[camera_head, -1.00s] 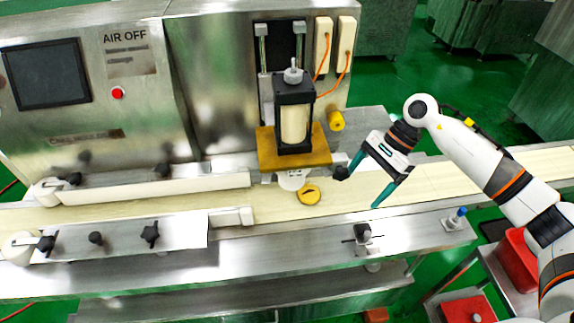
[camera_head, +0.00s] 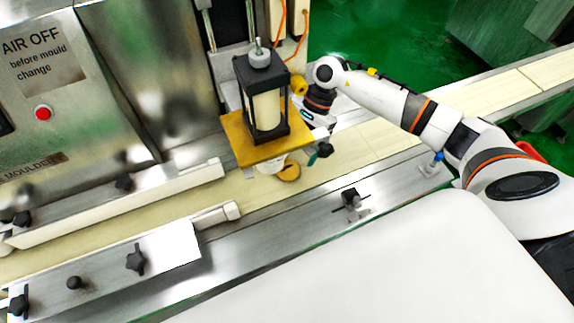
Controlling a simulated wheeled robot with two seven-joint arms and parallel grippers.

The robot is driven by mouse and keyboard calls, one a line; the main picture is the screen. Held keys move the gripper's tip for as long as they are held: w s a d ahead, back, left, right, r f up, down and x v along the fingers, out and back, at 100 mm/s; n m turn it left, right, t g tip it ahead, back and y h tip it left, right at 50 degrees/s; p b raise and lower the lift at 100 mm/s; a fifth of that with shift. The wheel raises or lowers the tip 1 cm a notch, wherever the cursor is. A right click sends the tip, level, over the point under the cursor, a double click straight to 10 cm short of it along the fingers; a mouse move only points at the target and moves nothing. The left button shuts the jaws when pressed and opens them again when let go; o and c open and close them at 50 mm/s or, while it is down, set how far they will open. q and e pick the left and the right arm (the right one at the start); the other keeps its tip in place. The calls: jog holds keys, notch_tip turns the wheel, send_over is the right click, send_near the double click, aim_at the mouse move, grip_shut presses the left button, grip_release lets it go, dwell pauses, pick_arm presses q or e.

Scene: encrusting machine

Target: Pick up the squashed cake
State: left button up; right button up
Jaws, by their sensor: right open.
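The squashed cake (camera_head: 289,171) is a flat, round, yellow-brown disc on the pale conveyor belt (camera_head: 345,150). It lies just right of the white nozzle under the yellow plate (camera_head: 262,146), which hides part of it. My right gripper (camera_head: 318,152) is open, just above and right of the cake and close to the plate's right edge. One dark fingertip shows; the other finger is mostly hidden. I cannot tell whether the gripper touches anything. My left gripper is not in view.
The black-framed press unit (camera_head: 263,97) stands on the yellow plate, crowding the space beside the cake. A metal rail with a black knob (camera_head: 350,196) runs along the belt's near side. White guide bars (camera_head: 130,205) line the belt at left. The belt is clear at right.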

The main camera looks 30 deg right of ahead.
aim_at(288, 167)
jog(key=x, duration=0.2)
jog(key=p+x, duration=0.1)
jog(key=shift+s+a+f+p, duration=0.15)
jog(key=shift+s+a+p, duration=0.15)
jog(key=shift+a, duration=0.1)
jog(key=shift+a+f, duration=0.2)
jog(key=shift+f, duration=0.25)
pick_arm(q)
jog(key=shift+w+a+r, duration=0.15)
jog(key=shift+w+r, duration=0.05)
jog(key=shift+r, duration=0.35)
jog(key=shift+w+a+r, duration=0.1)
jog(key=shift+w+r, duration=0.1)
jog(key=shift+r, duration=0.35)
pick_arm(e)
jog(key=c, duration=1)
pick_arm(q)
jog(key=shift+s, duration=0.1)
pick_arm(e)
jog(key=shift+c, duration=0.4)
